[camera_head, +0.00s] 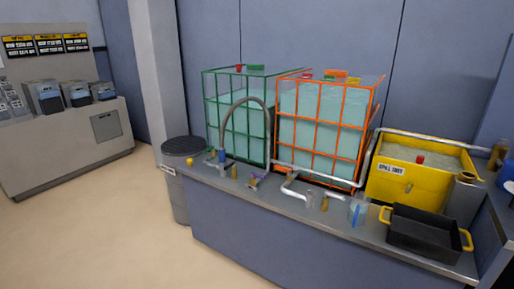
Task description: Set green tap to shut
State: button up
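A tank in a green cage (238,115) stands at the back of the counter, holding pale teal liquid. Small taps and fittings sit in front of it on the counter. One is a brass-coloured piece (234,172) beside a blue fitting (222,156) at the end of a grey hose (250,102). Another fitting (256,179) has a purplish part. They are too small to tell which is the green tap or how its handle is set. A green lid (255,68) shows on top of the tank. My gripper is not in view.
An orange-caged tank (322,125) stands to the right, with silver pipes (300,192) before it. Farther right are a yellow spill bin (410,178) and a black tray (425,234). A dark-lidded grey bin (182,146) stands at left. The floor (90,225) at front left is clear.

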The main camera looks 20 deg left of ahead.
aim_at(213, 149)
jog(key=u, duration=1.2)
jog(key=i+j, duration=0.2)
jog(key=i, duration=0.3)
jog(key=i+j, duration=0.25)
jog(key=i, duration=0.25)
jog(key=i+j, duration=0.2)
jog(key=i, duration=0.3)
jog(key=i+j, duration=0.2)
jog(key=i, duration=0.3)
jog(key=i+j, duration=0.2)
jog(key=i, duration=0.3)
